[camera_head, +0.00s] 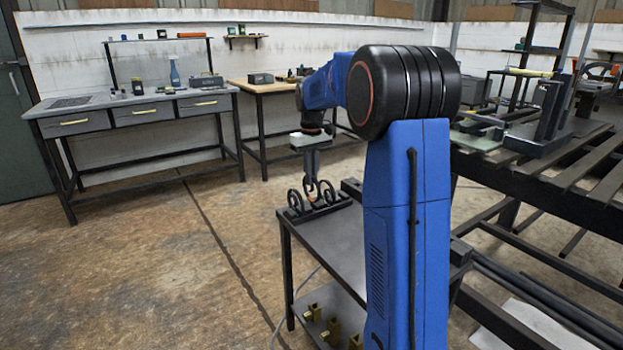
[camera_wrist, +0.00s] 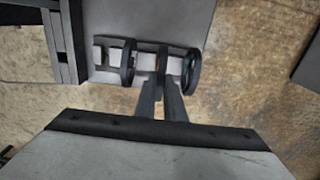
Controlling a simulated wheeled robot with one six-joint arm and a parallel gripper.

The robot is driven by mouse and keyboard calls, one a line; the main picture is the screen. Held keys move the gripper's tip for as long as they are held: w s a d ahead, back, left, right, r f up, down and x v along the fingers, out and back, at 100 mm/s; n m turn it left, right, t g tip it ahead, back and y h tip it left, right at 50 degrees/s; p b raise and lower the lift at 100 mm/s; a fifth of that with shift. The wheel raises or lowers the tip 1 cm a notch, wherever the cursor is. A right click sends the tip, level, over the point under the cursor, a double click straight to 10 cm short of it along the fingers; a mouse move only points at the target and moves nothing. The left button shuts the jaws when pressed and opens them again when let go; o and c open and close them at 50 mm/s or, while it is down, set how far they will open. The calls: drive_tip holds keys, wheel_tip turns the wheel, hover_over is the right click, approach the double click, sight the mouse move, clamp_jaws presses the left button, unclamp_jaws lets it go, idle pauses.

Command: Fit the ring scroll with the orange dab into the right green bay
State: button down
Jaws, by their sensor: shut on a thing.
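My gripper (camera_head: 311,180) points down over a dark rack (camera_head: 325,209) on a small metal table. In the wrist view the gripper (camera_wrist: 163,84) is shut on the middle dark scroll (camera_wrist: 162,58), the ring scroll, which has a small orange spot on it. This scroll is still among the others at the rack. One dark scroll (camera_wrist: 127,62) stands to its left and a round one (camera_wrist: 193,70) to its right, both apart from the fingers. The fingers hide part of the held scroll.
The small table (camera_head: 337,240) has bare top in front of the rack. Brass-coloured brackets (camera_head: 332,330) sit on its lower shelf. A slatted dark bench (camera_head: 570,165) with a pale green plate (camera_head: 474,140) and a black upright fixture (camera_head: 545,120) stands at right.

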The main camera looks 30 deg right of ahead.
drive_tip(key=shift+r, duration=4.2)
